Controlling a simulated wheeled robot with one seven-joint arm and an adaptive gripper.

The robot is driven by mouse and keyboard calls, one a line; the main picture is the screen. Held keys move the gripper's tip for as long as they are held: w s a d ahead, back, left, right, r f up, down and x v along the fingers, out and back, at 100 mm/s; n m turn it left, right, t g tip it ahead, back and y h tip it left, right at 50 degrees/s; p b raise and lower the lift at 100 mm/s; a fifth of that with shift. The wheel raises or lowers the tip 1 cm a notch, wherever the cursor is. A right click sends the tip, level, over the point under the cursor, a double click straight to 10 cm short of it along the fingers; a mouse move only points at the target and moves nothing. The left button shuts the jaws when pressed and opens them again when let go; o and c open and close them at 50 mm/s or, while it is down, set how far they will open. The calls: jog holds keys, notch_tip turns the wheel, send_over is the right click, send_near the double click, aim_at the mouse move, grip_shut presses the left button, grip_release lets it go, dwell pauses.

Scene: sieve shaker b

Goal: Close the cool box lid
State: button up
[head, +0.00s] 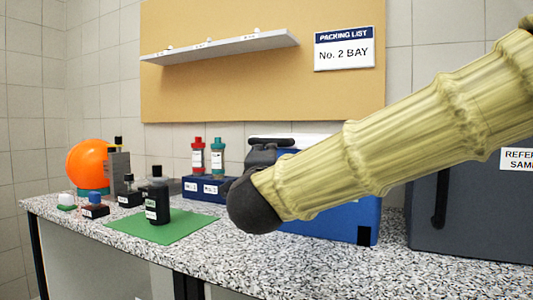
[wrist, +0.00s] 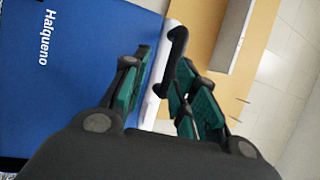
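The blue cool box (head: 345,220) stands on the counter, partly hidden behind my arm. Its blue face with the word "Halqueno" (wrist: 50,50) fills the left of the wrist view. The white lid (head: 315,141) shows above the box in the head view and as a white strip (wrist: 157,88) beside the blue face in the wrist view. A black handle (wrist: 176,58) is on the white part. I cannot tell how far the lid stands open. My gripper (wrist: 163,80) is open, its green-padded fingers spread with the handle between or just beyond them. No grip on it shows.
A dark grey box (head: 470,215) stands to the right. A green mat (head: 165,230) with a dark bottle (head: 157,200) lies to the left, near a blue rack (head: 203,188), several bottles and an orange ball (head: 88,163). A shelf (head: 220,47) hangs above. The front counter is clear.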

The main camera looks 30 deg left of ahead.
jog(key=r+v, duration=0.1)
jog(key=v, duration=0.6)
jog(key=shift+s+d+f, duration=0.2)
jog(key=shift+s+f, duration=0.1)
jog(key=shift+s, duration=0.05)
jog(key=shift+a, duration=0.1)
